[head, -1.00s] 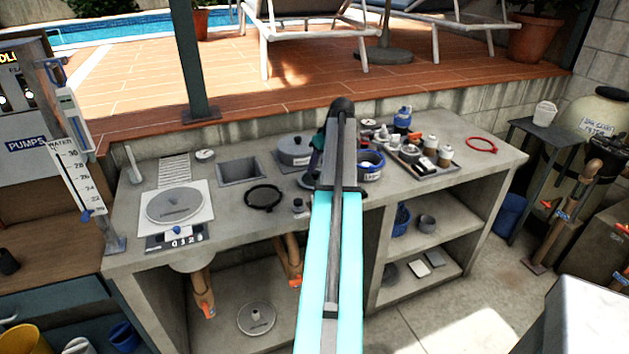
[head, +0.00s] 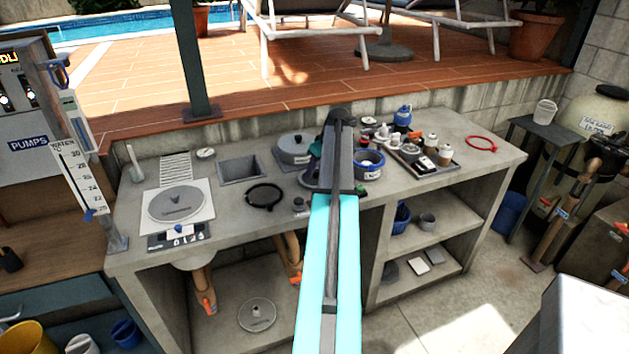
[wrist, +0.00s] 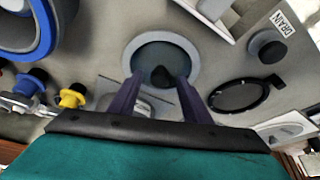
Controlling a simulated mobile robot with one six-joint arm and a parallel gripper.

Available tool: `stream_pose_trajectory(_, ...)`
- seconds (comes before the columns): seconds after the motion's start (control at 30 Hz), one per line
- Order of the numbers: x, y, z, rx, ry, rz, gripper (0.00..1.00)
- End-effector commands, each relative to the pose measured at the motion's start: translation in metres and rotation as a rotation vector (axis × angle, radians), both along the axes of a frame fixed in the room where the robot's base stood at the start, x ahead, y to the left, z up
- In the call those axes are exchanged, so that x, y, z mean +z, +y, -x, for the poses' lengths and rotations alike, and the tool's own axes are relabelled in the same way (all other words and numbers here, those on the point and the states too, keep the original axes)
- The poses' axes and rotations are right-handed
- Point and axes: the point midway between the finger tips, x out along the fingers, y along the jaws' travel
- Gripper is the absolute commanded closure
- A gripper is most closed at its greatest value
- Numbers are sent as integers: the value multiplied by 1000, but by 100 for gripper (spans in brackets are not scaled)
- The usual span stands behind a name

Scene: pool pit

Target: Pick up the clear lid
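The clear lid (wrist: 145,52) is a round, see-through grey-green disc with a pale rim and a black knob. It lies on the grey counter in the wrist view. My gripper (wrist: 160,79) is over it, with two purple fingers apart on either side of the black knob. I cannot tell whether the fingers touch the knob. In the head view my arm hides most of the lid and gripper; only a little of the lid's left side (head: 306,181) shows beside the arm.
A black ring (head: 250,199) lies left of the lid. A blue-rimmed pot (head: 369,170) stands to the right, and a lidded grey box (head: 290,153) stands behind. A small dark knob (wrist: 267,45) by a DRAIN label is close.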

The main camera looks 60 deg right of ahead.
Motion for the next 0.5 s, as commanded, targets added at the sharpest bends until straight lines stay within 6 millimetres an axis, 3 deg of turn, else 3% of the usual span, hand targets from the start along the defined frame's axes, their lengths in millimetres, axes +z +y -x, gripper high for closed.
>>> stream_pose_trajectory(0.03, 0, 0, 0, 0, 0, 0, 62)
stream_pose_trajectory(0.27, 0, 0, 0, 0, 0, 0, 100)
stream_pose_trajectory(0.5, 0, 0, 1, -1, -1, 0, 100)
